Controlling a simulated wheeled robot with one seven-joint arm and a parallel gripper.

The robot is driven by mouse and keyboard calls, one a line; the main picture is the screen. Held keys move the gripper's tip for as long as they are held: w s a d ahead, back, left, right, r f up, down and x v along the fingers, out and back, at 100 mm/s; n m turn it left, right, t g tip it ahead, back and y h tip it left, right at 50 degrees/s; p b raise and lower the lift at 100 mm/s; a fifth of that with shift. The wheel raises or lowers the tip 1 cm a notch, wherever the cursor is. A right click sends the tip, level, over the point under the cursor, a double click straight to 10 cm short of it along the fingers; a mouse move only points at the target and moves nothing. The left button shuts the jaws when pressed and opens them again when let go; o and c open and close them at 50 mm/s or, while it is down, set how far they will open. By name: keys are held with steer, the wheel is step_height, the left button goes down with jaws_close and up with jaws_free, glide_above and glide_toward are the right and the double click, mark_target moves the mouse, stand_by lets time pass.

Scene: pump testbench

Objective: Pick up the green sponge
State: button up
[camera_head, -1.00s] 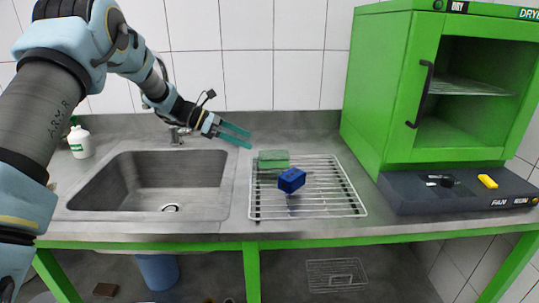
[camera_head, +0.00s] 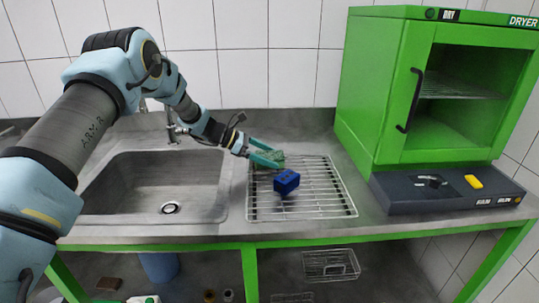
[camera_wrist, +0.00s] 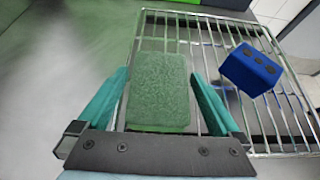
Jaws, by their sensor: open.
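The green sponge (camera_wrist: 160,92) lies on the wire rack (camera_head: 330,190) beside the sink. In the wrist view it sits between the two teal fingers of my gripper (camera_wrist: 158,100), with a gap on each side. In the head view the sponge (camera_head: 270,157) is partly hidden by the fingers of my gripper (camera_head: 267,156). My gripper is open and holds nothing.
A blue block (camera_head: 286,181) is on the rack just in front and to the right of the sponge. The sink (camera_head: 150,180) is at left. The tiled wall rises behind.

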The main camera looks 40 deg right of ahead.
steer(key=shift+d+f, duration=0.1)
steer(key=c, duration=1.1)
steer(key=shift+c, duration=0.2)
